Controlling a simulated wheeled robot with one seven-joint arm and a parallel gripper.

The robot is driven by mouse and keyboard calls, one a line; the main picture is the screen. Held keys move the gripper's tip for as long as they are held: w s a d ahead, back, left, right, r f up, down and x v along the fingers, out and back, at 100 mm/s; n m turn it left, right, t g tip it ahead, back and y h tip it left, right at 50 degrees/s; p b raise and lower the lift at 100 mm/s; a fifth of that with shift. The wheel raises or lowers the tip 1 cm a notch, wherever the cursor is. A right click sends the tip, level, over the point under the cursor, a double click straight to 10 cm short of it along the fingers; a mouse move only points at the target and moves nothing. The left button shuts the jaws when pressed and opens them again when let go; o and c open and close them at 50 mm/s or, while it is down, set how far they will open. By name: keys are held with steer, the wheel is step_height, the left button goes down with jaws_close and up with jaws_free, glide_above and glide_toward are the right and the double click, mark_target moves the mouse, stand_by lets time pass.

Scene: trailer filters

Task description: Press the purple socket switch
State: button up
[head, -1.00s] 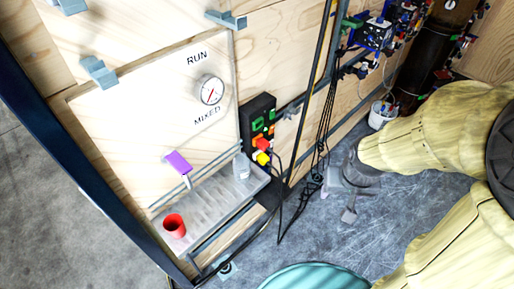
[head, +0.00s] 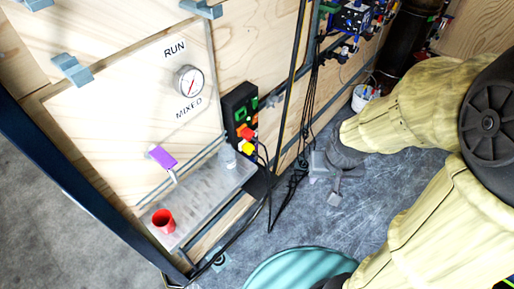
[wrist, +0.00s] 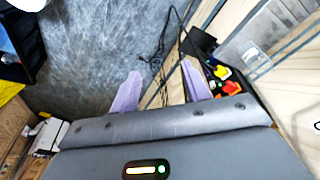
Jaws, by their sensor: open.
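A black socket box (head: 240,113) is on the wooden wall right of the gauge in the head view. It has green and orange switches, with a red plug (head: 246,134) and a yellow plug (head: 246,147) at its lower end. I cannot make out a purple switch on it. The red plug (wrist: 231,87) and yellow plug (wrist: 223,72) also show at the right in the wrist view. My gripper (head: 326,181) is open and empty over the floor, right of the box and apart from it. Its two pale fingers (wrist: 161,88) are spread in the wrist view.
Black cables (head: 295,175) hang between the box and my gripper. A white bucket (head: 365,98) stands at the back.

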steer(key=shift+w+f, duration=0.25)
steer(key=c, duration=0.3)
steer(key=w+f+n+b, duration=0.1)
steer(key=w+f+b, duration=0.1)
steer(key=shift+w+d+f+n+t, duration=0.25)
steer(key=shift+w+d+n+t, duration=0.05)
steer(key=shift+d+n+t, duration=0.1)
jaws_close()
steer(key=w+f+n+t+y+b, duration=0.2)
steer(key=w+f+n+t+b, duration=0.3)
steer(key=w+f+n+b, duration=0.95)
steer(key=w+a+f+n+y+b, duration=0.2)
steer(key=w+f+n+y+b, duration=0.1)
steer(key=f+n+b, duration=0.1)
steer(key=w+a+f+n+t+y+b, duration=0.1)
steer(key=w+f+n+y+b, duration=0.2)
steer(key=f, duration=0.4)
steer(key=w+a+f+n+y+b, duration=0.2)
steer(key=w+f+n+y+b, duration=0.1)
steer(key=f+n+y+b, duration=0.2)
steer(key=shift+w+a+f+t, duration=0.15)
steer(key=shift+a+f+t, duration=0.25)
steer(key=shift+f, duration=0.35)
